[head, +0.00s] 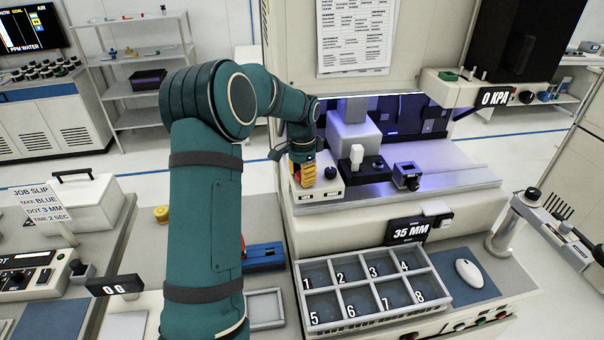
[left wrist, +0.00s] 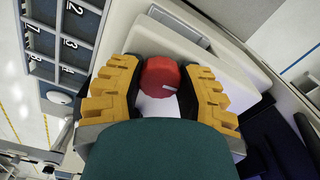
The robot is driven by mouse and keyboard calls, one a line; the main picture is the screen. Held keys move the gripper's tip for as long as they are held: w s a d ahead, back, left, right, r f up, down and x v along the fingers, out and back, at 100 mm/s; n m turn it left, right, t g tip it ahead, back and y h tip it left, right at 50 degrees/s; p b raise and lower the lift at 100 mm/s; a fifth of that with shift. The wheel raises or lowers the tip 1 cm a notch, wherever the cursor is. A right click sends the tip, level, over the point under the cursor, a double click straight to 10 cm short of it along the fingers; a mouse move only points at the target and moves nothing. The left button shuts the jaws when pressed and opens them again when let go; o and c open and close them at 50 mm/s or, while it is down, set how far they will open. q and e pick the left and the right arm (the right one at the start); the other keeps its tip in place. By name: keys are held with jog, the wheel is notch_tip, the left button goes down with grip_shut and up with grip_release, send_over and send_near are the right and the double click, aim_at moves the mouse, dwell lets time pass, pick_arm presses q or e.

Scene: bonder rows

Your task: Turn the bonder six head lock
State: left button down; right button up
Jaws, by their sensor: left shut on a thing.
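A red round knob (left wrist: 160,77) with a pale mark on its rim, seemingly the head lock, sits between the yellow fingers of my left gripper (left wrist: 163,88) in the left wrist view. The fingers are closed on its two sides. In the head view my left gripper (head: 305,173) is at the left front corner of the bonder (head: 400,205), on a white block with a dark blue knob (head: 330,172). There the fingers hide the red knob. My right gripper is not in view.
A tray of numbered compartments (head: 375,285) stands below the bonder, with a white mouse (head: 468,272) to its right. A white lever (head: 357,155) and a small dark box (head: 407,176) are right of the gripper. A grey jointed arm (head: 545,225) stands at right.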

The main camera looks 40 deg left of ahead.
pick_arm(q)
jog(key=shift+m, duration=0.5)
jog(key=c, duration=0.5)
grip_release()
notch_tip(320, 180, up, 12)
jog(key=shift+f, duration=0.1)
dwell(0.7)
